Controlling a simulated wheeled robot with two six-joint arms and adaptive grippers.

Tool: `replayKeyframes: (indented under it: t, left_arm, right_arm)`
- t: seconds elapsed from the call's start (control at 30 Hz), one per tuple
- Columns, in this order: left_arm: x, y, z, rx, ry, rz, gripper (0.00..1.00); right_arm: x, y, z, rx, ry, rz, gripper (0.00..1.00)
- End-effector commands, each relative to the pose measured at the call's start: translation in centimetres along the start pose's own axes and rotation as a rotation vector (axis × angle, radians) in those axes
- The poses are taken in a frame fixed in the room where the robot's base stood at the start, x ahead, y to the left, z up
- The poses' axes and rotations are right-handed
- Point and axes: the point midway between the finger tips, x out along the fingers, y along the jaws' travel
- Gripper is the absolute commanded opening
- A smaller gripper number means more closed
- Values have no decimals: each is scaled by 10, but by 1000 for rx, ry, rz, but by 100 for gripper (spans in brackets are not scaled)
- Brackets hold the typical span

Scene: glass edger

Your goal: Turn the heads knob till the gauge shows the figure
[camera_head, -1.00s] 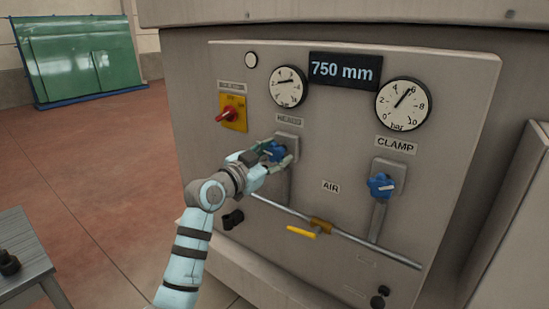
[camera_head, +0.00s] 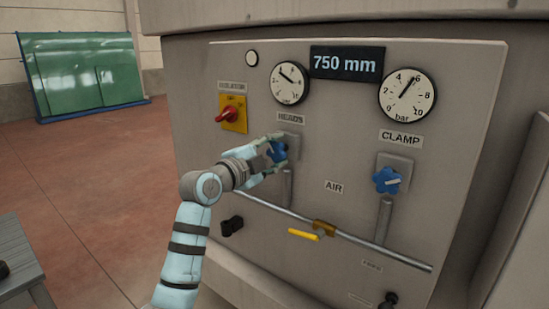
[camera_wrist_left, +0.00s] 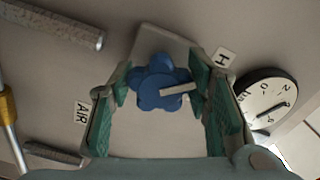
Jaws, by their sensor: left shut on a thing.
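The blue heads knob (camera_head: 278,151) sits on its grey plate below the HEADS label (camera_head: 291,117). My left gripper (camera_head: 276,154) reaches it from the left and is shut on it. In the left wrist view the knob (camera_wrist_left: 160,85) with its pale pointer bar lies between the two green-padded fingers. The heads gauge (camera_head: 290,84) is the smaller dial above the knob, and its needle slants toward the upper left. Its small figures are hard to read. Part of a gauge (camera_wrist_left: 270,100) shows in the left wrist view. My right gripper is not in view.
A display (camera_head: 346,64) reads 750 mm. Right of it is the clamp gauge (camera_head: 407,95), above a second blue knob (camera_head: 386,180). A red and yellow isolator switch (camera_head: 232,114) is at the left. A pipe with a yellow-handled valve (camera_head: 304,235) crosses below.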

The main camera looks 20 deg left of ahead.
Motion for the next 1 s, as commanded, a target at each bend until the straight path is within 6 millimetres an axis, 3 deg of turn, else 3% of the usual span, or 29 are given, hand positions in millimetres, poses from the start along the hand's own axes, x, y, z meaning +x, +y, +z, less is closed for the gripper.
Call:
replayKeyframes:
  t: [0.33,0.8,0.83,0.93,1.0]
  left_arm:
    - [0,2,1,119,-1,5,16]
    - [0,2,1,132,-1,6,16]
    - [0,2,1,132,-1,6,49]
    - [0,1,0,132,-1,5,65]
    - [0,1,0,132,-1,4,65]
  right_arm:
    - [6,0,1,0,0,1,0]
    - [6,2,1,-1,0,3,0]
    - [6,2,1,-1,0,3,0]
    - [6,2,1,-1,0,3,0]
    - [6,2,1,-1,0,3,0]
